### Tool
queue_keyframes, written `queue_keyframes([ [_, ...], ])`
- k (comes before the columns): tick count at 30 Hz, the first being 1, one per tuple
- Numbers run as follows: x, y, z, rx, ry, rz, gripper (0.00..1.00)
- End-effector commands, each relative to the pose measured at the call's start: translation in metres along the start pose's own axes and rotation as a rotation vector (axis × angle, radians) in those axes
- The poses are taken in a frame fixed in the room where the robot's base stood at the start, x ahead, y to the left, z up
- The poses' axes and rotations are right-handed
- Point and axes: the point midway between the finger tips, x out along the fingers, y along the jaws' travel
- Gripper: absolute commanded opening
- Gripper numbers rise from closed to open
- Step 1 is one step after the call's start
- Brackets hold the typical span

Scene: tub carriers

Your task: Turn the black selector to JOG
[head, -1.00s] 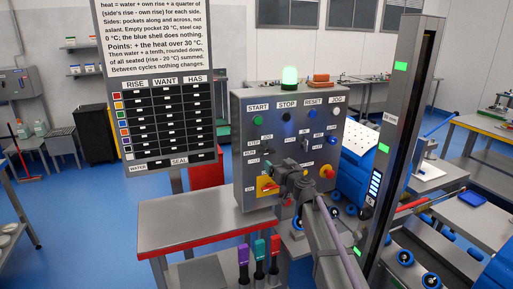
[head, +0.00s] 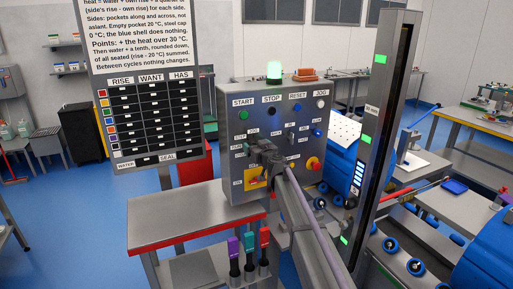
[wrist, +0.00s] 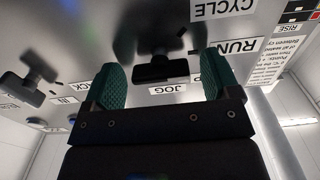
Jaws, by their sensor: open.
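The black selector (wrist: 160,69) shows in the wrist view on the grey panel face, between the two green fingertips of my gripper (wrist: 163,80). My gripper is open, with a finger on each side of the selector and visible space at both sides. I cannot tell which label the selector points to. The upside-down JOG label (wrist: 167,89) is just below the selector in that picture, and the RUN label (wrist: 237,48) is to the right. In the head view my gripper (head: 258,149) is at the left of the control panel (head: 229,104) and hides the selector.
A second black selector (wrist: 28,82) is at the left in the wrist view. The panel carries a green START button (head: 243,115), a red knob on yellow (head: 313,163) and a yellow-backed switch (head: 254,180). A red-edged table (head: 170,213) stands in front.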

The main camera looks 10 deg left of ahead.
Motion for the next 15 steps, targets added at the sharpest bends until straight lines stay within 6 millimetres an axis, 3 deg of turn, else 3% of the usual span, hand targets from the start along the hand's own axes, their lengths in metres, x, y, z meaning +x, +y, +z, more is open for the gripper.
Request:
queue_keyframes([
  [4,-0.0008,-0.0003,0.0000,0.000,0.000,0.000,0.80],
  [15,-0.0009,-0.0003,0.0000,0.000,0.000,-0.001,0.45],
])
